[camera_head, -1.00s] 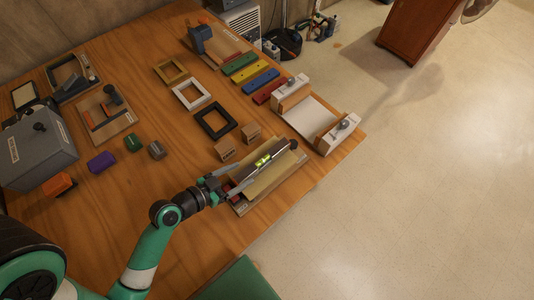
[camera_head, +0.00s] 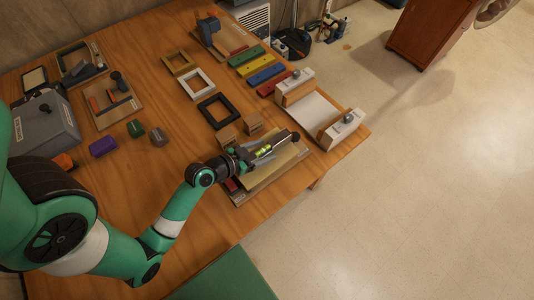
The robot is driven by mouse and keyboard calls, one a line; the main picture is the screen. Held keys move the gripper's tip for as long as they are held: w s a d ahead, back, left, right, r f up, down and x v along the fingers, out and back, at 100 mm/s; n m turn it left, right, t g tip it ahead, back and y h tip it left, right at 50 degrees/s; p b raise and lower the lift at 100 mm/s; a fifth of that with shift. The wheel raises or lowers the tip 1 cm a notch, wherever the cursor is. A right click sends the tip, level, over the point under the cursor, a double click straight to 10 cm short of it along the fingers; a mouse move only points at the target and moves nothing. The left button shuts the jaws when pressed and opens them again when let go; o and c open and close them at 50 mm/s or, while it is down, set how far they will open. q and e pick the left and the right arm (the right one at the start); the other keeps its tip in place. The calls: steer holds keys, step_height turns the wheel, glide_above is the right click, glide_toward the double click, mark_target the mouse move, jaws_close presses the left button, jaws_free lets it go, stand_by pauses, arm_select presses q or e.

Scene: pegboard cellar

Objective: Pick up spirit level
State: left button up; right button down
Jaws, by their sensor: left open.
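The spirit level (camera_head: 277,146) is a dark bar with a bright yellow-green vial, lying on a tan board (camera_head: 269,172) near the table's front right edge. My left gripper (camera_head: 260,154) reaches in from the lower left and is open, with its fingers at the level's near left part, close to the vial. Whether the fingers touch the level is too small to tell. The level's left end is partly hidden by the gripper. My right gripper is not in view.
Two small wooden blocks (camera_head: 253,122) stand just behind the level. A white tray with wooden ends (camera_head: 320,112) stands to its right. Black, white and tan frames and coloured bars (camera_head: 267,75) lie farther back. A grey box (camera_head: 45,125) stands at left.

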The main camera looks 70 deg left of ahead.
arm_select(q)
jaws_close()
steer(key=shift+r, duration=0.1)
stand_by(0.3)
